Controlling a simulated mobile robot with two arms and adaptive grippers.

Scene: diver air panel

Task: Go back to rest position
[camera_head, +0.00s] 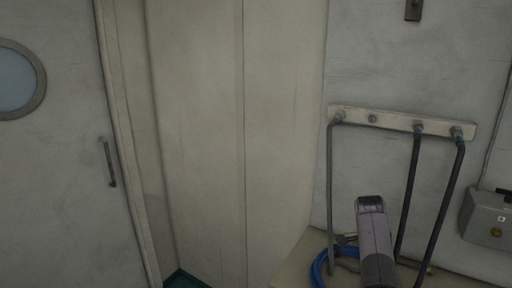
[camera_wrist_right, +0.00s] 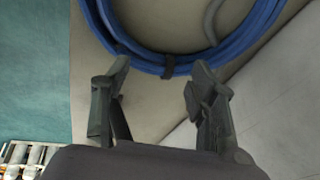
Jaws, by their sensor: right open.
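My right gripper (camera_wrist_right: 155,88) is open in the right wrist view, with nothing between its two fingers. It is beside a coiled blue hose (camera_wrist_right: 165,62) with a dark band around it, and I cannot tell whether they touch. In the head view my right arm rises at the lower right, in front of the wall, and the blue hose (camera_head: 319,270) shows beside it. The right gripper's fingers are not clear there. My left gripper is in neither view.
A panel strip (camera_head: 395,121) with fittings and dark hoses hanging from it is on the right wall. A grey box (camera_head: 488,218) is at far right. A door (camera_head: 55,190) with a round window and handle is at left. A pale surface (camera_head: 290,272) lies below the panel.

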